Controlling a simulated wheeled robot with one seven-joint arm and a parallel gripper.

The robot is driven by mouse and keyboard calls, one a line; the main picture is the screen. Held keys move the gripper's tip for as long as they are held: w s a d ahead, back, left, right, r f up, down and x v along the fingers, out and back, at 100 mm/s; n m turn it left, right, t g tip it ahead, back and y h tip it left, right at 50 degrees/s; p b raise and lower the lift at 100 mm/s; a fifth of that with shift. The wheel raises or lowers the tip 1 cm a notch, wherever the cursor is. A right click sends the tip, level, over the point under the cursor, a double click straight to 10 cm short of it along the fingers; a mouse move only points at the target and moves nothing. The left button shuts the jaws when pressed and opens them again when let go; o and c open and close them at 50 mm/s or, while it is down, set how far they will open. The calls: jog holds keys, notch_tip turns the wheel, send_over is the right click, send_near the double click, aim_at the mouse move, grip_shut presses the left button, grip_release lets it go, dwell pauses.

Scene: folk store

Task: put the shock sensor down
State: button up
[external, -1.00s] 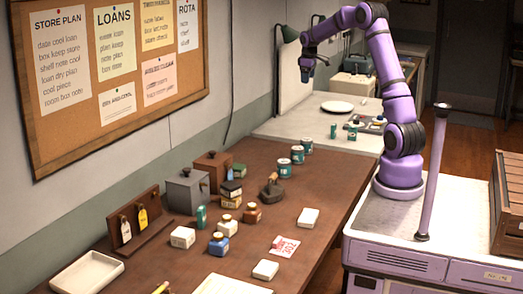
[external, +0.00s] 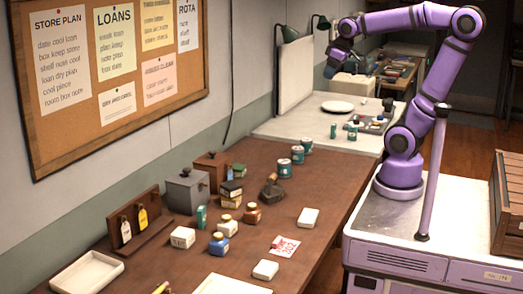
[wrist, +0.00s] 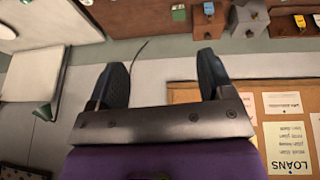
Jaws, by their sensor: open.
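My gripper (external: 333,66) is raised above the far end of the counters, near the wall. In the wrist view my gripper (wrist: 161,72) has its two dark fingers wide apart with nothing between them. I cannot tell which thing is the shock sensor. Small pale blocks lie on the brown table: one near its right edge (external: 308,217), one nearer the front (external: 265,269) and one at the left (external: 182,237). My gripper is well away from all of them.
The brown table (external: 285,230) also holds bottles, teal cans (external: 298,154), grey and brown boxes and a white tray (external: 87,273). The pale counter (external: 290,127) behind holds a white plate (external: 337,107) and a tray of small items. Green lamps (external: 289,33) stand near my gripper.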

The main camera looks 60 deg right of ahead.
jog(key=s+a+f+t+y, duration=0.1)
jog(key=s+a+f, duration=0.2)
jog(key=s, duration=0.6)
jog(key=shift+a+f, duration=0.35)
jog(key=shift+a, duration=0.25)
